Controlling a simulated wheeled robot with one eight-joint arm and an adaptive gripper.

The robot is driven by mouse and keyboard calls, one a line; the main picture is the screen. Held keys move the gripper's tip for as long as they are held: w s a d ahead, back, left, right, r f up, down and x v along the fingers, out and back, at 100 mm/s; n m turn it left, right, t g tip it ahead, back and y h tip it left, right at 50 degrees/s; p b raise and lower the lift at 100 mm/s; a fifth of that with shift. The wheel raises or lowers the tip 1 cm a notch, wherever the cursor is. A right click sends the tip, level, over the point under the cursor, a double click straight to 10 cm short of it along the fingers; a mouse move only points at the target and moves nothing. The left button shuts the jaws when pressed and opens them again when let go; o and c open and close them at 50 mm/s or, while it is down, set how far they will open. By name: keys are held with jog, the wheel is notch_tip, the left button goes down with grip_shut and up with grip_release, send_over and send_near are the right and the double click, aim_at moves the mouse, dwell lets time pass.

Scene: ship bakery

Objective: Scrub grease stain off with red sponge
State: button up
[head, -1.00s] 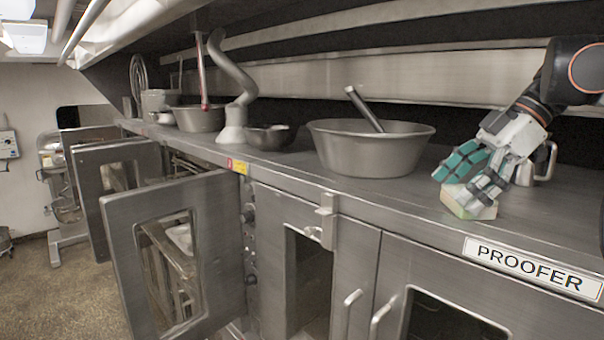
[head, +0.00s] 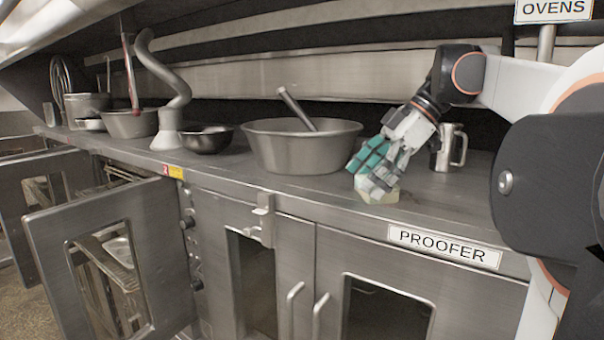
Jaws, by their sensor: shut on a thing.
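My gripper (head: 372,180) is low over the steel counter (head: 325,190), to the right of the large bowl. Its teal and grey fingers are shut on a sponge (head: 380,197), which looks pale yellow-green, not red, in the head view. The sponge is at the counter surface near the front edge, above the PROOFER label. The fingers cover much of its upper part. I cannot make out a grease stain clearly; the surface under the sponge is hidden.
A large steel bowl (head: 300,150) with a rod leaning in it stands left of my gripper. A metal mug (head: 451,148) stands behind and right. Smaller bowls (head: 205,139) are further left. An open oven door (head: 55,240) juts out at lower left.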

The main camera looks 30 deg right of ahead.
aim_at(365, 176)
jog(key=shift+w+a, duration=0.1)
jog(key=shift+w, duration=0.4)
jog(key=shift+w+d+r+p, duration=0.1)
jog(key=shift+w+d+p, duration=0.3)
jog(key=shift+d, duration=0.25)
jog(key=shift+w+d, duration=0.25)
jog(key=shift+d, duration=0.55)
jog(key=shift+s, duration=0.25)
jog(key=shift+s+d+f+p, duration=0.15)
jog(key=shift+s+d, duration=0.1)
jog(key=shift+s, duration=0.4)
jog(key=shift+s+d+f+p, duration=0.1)
jog(key=shift+s+d+p, duration=0.15)
jog(key=shift+s, duration=0.35)
jog(key=shift+s+d+f+p, duration=0.1)
jog(key=shift+s+d, duration=0.15)
jog(key=shift+s, duration=0.4)
jog(key=shift+s+d, duration=0.1)
jog(key=shift+s, duration=0.1)
jog(key=shift+r, duration=0.1)
